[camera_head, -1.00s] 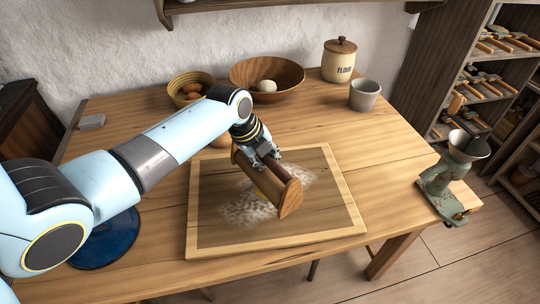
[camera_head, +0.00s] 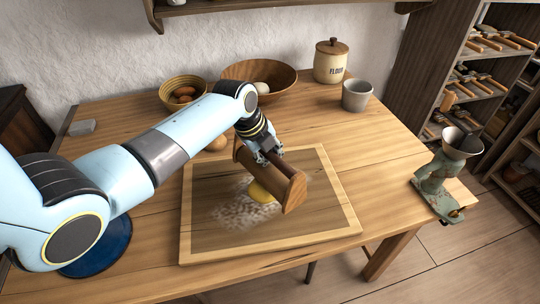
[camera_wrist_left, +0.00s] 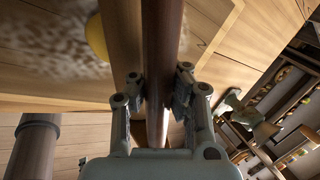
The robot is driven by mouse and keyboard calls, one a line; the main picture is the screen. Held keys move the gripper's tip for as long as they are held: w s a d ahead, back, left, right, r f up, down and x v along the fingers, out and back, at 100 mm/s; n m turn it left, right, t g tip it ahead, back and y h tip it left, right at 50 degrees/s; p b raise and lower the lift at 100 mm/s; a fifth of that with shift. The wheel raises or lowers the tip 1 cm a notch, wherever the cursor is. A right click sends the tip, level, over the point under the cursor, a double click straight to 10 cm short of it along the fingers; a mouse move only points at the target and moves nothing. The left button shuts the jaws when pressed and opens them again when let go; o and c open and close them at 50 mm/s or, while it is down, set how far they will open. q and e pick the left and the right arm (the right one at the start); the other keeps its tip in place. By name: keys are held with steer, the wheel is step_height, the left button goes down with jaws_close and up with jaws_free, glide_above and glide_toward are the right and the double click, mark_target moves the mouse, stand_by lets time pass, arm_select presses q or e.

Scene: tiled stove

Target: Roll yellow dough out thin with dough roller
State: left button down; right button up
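The yellow dough (camera_head: 262,192) lies on the floured board (camera_head: 215,245), partly hidden behind the wooden dough roller (camera_head: 268,178). It also shows at the top of the left wrist view (camera_wrist_left: 97,36), beside the roller. My left gripper (camera_head: 266,152) is shut on the roller's dark upper bar; the wrist view shows its fingers (camera_wrist_left: 157,92) on both sides of that bar. The roller is tilted across the board in the head view. Whether it touches the dough is unclear. My right gripper is in neither view.
Behind the board stand a bowl of eggs (camera_head: 164,100), a large wooden bowl (camera_head: 287,78), a flour jar (camera_head: 331,62) and a grey cup (camera_head: 356,96). A green grinder (camera_head: 437,175) stands at the right table edge. A blue round thing (camera_head: 112,250) is at the left front.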

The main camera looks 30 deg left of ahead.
arm_select(q)
steer(key=shift+s+a+r+p, duration=0.1)
steer(key=shift+s+p, duration=0.3)
steer(key=shift+r+p, duration=0.45)
steer(key=shift+r, duration=0.1)
step_height(320, 180, up, 4)
steer(key=p, duration=0.3)
steer(key=shift+f, duration=0.2)
steer(key=shift+r+p, duration=0.9)
steer(key=shift+r, duration=0.3)
steer(key=shift+w, duration=0.1)
steer(key=shift+f, duration=0.2)
steer(key=f+b, duration=0.2)
steer(key=f+m+b, duration=0.1)
steer(key=shift+s+f+h+b, duration=0.2)
steer(key=shift+f+h+b, duration=0.1)
steer(key=shift+f+b, duration=0.1)
steer(key=shift+s+f+m+b, duration=0.1)
steer(key=shift+f+m+b, duration=0.6)
steer(key=shift+f+b, duration=0.9)
